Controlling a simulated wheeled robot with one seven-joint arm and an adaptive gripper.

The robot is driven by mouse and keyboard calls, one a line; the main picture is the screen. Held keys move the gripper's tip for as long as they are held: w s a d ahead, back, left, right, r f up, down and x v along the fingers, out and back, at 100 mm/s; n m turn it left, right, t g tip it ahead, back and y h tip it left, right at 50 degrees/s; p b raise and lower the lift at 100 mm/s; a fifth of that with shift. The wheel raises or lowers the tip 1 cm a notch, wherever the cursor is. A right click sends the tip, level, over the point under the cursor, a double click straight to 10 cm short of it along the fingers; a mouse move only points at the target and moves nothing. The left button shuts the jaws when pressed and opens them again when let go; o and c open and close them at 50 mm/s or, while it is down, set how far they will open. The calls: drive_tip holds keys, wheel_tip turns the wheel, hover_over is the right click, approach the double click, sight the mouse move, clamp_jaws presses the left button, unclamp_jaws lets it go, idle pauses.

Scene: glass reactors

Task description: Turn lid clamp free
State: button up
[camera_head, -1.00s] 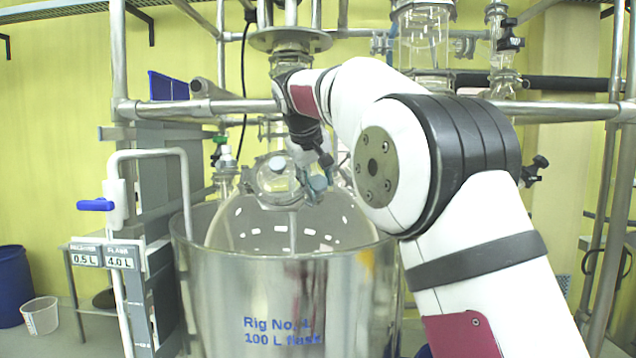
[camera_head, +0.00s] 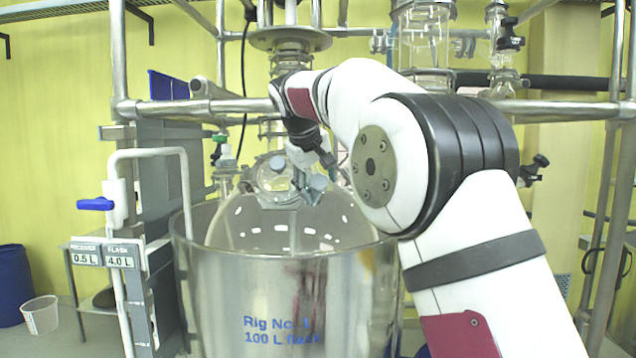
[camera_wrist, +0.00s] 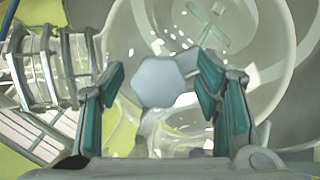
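The glass flask (camera_head: 235,228) sits in the steel vessel (camera_head: 215,290), with its round lid and clamp ring (camera_head: 272,180) on top. Pale blue-grey clamp knobs show, one at the left of the lid (camera_head: 277,162) and one at its right (camera_head: 318,183). My gripper (camera_head: 314,172) is at the right-hand knob. In the wrist view a six-sided blue-grey knob (camera_wrist: 158,82) lies between my two teal-padded fingers (camera_wrist: 160,88). A narrow gap shows on each side of it, so the gripper looks open. Whether the fingertips reach down past the knob is unclear.
Steel frame bars (camera_head: 215,107) run behind and beside the vessel. A column with a flange (camera_head: 290,40) stands above the lid. A glass fitting (camera_head: 226,165) stands left of the lid, and ribbed glass parts (camera_wrist: 45,68) lie left of my fingers in the wrist view.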

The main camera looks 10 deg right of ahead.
drive_tip(key=shift+r, duration=0.15)
drive_tip(key=v, duration=1.2)
drive_tip(key=s+d+f+m+y, duration=0.1)
drive_tip(key=s+d+f, duration=0.15)
drive_tip(key=s, duration=0.65)
drive_tip(key=s+d+f+y, duration=0.15)
drive_tip(key=s+f, duration=0.25)
drive_tip(key=s, duration=0.5)
drive_tip(key=s+f+m+g+y, duration=0.1)
drive_tip(key=s+f+m, duration=0.1)
drive_tip(key=s+f, duration=1.7)
drive_tip(key=shift+s+f+y, duration=0.3)
drive_tip(key=shift+s+y, duration=0.05)
drive_tip(key=shift+s, duration=0.35)
